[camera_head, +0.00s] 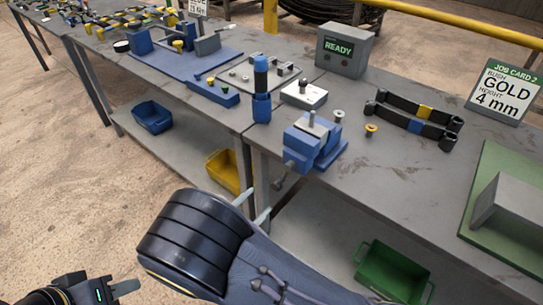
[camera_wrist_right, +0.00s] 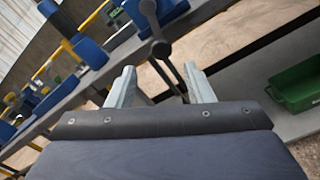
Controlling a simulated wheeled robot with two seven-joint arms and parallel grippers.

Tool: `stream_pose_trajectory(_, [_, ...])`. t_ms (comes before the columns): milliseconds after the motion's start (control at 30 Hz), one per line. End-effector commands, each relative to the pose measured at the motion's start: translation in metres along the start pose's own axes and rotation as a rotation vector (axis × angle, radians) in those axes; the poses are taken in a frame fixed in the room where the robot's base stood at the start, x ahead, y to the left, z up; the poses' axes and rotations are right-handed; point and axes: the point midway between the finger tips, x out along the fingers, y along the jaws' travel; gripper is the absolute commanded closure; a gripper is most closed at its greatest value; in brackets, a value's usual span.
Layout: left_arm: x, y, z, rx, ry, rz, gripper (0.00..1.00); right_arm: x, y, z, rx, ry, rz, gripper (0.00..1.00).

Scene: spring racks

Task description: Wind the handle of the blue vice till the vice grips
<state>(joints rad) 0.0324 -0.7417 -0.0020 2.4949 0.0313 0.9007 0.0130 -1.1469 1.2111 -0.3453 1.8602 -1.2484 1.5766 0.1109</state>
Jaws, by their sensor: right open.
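The blue vice (camera_head: 328,158) stands at the front edge of the bench, with a small grey piece upright at its jaws. My right gripper (camera_head: 252,207) is open, just left of and below the handle in the head view. My left gripper (camera_head: 122,288) is low at the left, partly cut off, far from the vice.
A blue upright tool (camera_head: 261,90) and a white block (camera_head: 304,95) stand behind the vice. A green bin (camera_head: 392,272) sits on the shelf below.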

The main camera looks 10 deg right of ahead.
Motion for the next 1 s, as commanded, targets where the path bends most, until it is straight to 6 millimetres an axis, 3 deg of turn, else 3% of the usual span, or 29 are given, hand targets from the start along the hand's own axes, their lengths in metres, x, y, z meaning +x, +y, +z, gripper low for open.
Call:
stream_pose_trajectory(33, [-0.016, 0.007, -0.008, 0.000, -0.001, 0.000, 0.64, -0.001, 0.000, 0.011, -0.111, 0.003, 0.001, 0.53])
stream_pose_trajectory(200, [-0.021, 0.010, -0.010, 0.000, -0.001, 0.000, 0.64, 0.000, -0.009, 0.009, -0.280, 0.009, 0.004, 0.53])
stream_pose_trajectory(700, [-0.026, 0.012, -0.013, 0.000, -0.001, 0.000, 0.64, 0.068, -0.009, 0.007, -0.279, 0.009, 0.004, 0.53])
stream_pose_trajectory(1000, [-0.026, 0.012, -0.013, 0.000, -0.001, 0.000, 0.64, 0.074, -0.009, 0.006, -0.277, 0.010, 0.006, 0.53])
